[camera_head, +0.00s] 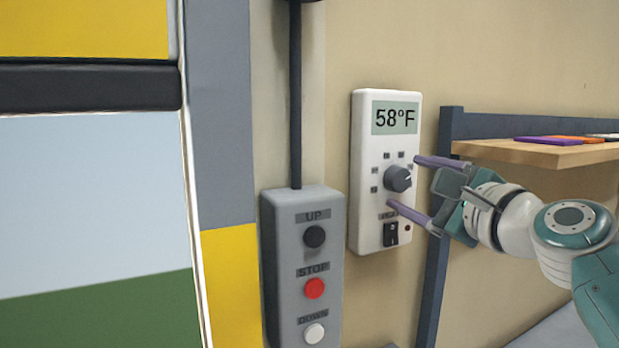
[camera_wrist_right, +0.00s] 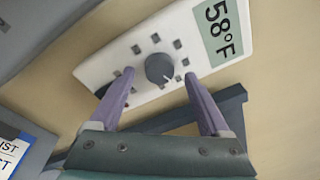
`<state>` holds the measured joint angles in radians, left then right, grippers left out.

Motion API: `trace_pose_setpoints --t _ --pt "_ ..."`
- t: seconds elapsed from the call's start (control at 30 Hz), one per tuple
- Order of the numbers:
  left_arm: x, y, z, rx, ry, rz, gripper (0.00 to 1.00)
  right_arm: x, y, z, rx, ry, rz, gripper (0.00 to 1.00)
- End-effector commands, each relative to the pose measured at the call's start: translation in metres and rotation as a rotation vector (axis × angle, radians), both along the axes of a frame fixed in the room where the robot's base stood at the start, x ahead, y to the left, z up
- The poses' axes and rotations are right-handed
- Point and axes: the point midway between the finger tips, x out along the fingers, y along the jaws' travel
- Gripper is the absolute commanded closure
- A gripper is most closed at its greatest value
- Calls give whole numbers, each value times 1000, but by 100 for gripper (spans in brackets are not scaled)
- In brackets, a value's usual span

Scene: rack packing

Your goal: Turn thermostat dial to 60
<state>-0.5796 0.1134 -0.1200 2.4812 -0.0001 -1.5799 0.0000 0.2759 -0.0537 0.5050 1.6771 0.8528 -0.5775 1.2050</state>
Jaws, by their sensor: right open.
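A white thermostat (camera_head: 376,262) is fixed to the wall; its display (camera_head: 395,118) reads 58°F. Its round grey dial (camera_head: 398,178) sits below the display, ringed by small square marks. A black switch (camera_head: 391,235) is under the dial. My right gripper (camera_head: 404,181) is open, its two purple fingers spread above and below the dial in the head view. In the right wrist view the dial (camera_wrist_right: 159,68) lies ahead of the gap between the fingertips (camera_wrist_right: 158,80), and I see no finger touching it. My left gripper is not in view.
A grey control box (camera_head: 271,275) with UP, STOP and DOWN buttons hangs left of the thermostat. A wooden shelf (camera_head: 540,154) on a blue-grey frame (camera_head: 437,210) stands to the right, close to my right gripper. Flat coloured items lie on the shelf.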

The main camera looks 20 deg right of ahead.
Motion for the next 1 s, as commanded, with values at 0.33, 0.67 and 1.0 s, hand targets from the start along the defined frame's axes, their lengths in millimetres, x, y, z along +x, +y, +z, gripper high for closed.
trace_pose_setpoints --t 0.33,0.67,1.0 --pt "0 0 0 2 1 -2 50 16 -1 0 -2 1 1 20" --pt "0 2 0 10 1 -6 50 15 -1 -1 -2 1 1 40" --pt "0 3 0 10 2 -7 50 15 -1 0 -2 1 1 78"
